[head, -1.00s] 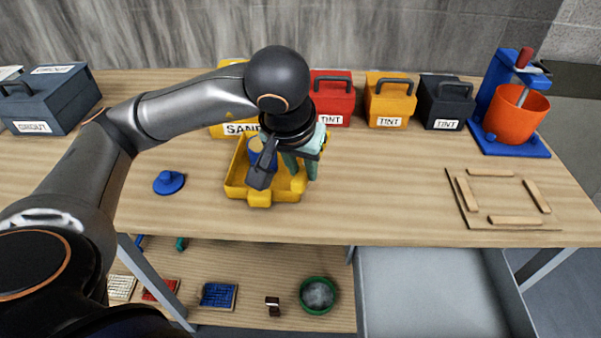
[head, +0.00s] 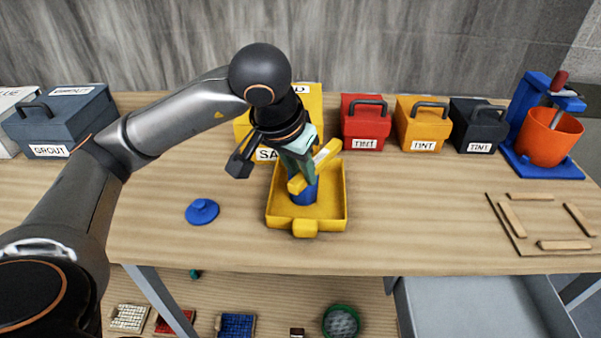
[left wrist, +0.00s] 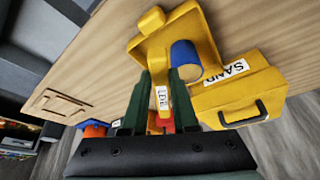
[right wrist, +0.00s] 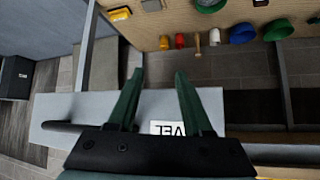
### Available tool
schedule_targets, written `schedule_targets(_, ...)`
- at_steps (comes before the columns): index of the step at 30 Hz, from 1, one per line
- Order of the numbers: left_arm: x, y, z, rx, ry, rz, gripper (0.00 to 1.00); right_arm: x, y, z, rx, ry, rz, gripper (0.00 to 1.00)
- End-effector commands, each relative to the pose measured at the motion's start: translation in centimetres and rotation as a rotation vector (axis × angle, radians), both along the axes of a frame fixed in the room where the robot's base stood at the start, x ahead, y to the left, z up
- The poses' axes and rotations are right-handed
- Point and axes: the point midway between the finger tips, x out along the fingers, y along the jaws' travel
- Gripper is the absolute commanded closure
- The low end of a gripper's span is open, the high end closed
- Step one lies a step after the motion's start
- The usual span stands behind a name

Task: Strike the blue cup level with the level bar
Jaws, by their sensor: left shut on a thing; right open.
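The blue cup (head: 305,193) stands upright in a yellow tray (head: 343,205) on the bench. Its side shows in the left wrist view (left wrist: 187,62). My left gripper (head: 303,163) is shut on the yellow level bar (head: 326,154) and holds it slantwise over the cup's top. The bar's label shows between the fingers in the left wrist view (left wrist: 163,98). My right gripper (right wrist: 158,85) is open and empty, away from the bench top.
A blue lid-like disc (head: 202,211) lies left of the tray. Behind stand the yellow sand box (head: 309,104), a grout box (head: 62,122) and red (head: 366,122), orange and dark tint boxes. A blue press with an orange bucket (head: 548,138) and wooden strips are at right.

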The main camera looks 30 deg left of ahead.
Motion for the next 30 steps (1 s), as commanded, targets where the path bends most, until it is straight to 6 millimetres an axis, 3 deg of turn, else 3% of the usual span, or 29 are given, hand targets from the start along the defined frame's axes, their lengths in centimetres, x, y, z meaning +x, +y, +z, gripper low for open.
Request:
schedule_targets(18, 0.1, 0.2, 0.3, -0.004, -0.005, 0.001, 1.0, 0.1, -0.1, -0.6, 0.0, -0.002, -0.001, 0.5)
schedule_targets(30, 0.1, 0.2, -1.8, -0.003, -0.004, 0.0, 1.0, 0.0, 0.2, -2.5, 0.001, 0.008, 0.003, 0.5)
